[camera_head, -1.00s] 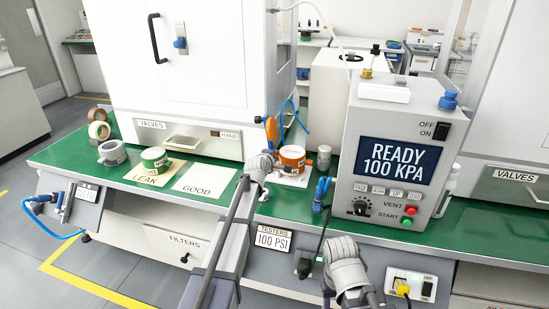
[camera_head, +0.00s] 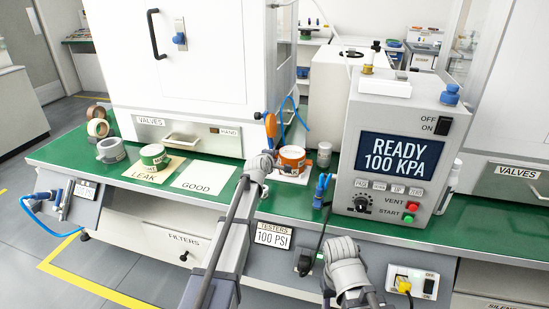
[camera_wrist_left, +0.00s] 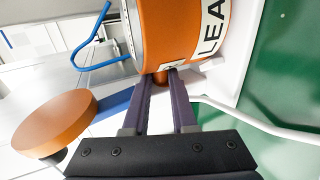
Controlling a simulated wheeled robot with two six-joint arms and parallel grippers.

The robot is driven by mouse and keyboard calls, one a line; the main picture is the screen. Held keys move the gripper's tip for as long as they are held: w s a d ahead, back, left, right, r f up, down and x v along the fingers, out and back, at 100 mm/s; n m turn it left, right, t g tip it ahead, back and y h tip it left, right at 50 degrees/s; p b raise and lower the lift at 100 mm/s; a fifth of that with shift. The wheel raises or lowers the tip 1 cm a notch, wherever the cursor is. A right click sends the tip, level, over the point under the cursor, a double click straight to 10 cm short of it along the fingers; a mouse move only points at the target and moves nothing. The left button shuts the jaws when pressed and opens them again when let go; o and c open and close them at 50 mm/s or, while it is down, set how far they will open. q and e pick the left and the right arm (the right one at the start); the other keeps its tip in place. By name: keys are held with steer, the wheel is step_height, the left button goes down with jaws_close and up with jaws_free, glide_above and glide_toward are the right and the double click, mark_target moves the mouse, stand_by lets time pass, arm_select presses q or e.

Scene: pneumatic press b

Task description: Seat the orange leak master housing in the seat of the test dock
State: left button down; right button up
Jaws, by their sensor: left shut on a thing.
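The orange leak master housing (camera_head: 292,158) stands upright at the white test dock (camera_head: 290,178) on the green bench, left of the tester. In the left wrist view the orange housing (camera_wrist_left: 180,35) fills the top, with part of a "LEA" label showing. My left gripper (camera_head: 271,156) is at the housing's left side; its two fingers (camera_wrist_left: 160,80) are shut on a small orange stub at its side. The seat under the housing is hidden, so I cannot tell whether it sits fully down. My right gripper (camera_head: 345,252) shows low in front of the bench; its fingers cannot be made out.
The tester (camera_head: 400,150) reads "READY 100 KPA". An orange round-headed clamp handle (camera_head: 270,126) and a blue hose (camera_head: 297,112) stand behind the dock. A small grey cylinder (camera_head: 324,154) is just right of it.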

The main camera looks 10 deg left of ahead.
arm_select(q)
steer(key=shift+f+b, duration=0.35)
steer(key=shift+f, duration=0.05)
steer(key=c, duration=0.6)
jaws_free()
steer(key=shift+c, duration=0.2)
steer(key=shift+s, duration=0.15)
steer(key=p+v, duration=0.3)
steer(key=v, duration=0.4)
steer(key=shift+s+r, duration=0.2)
steer(key=shift+s, duration=0.05)
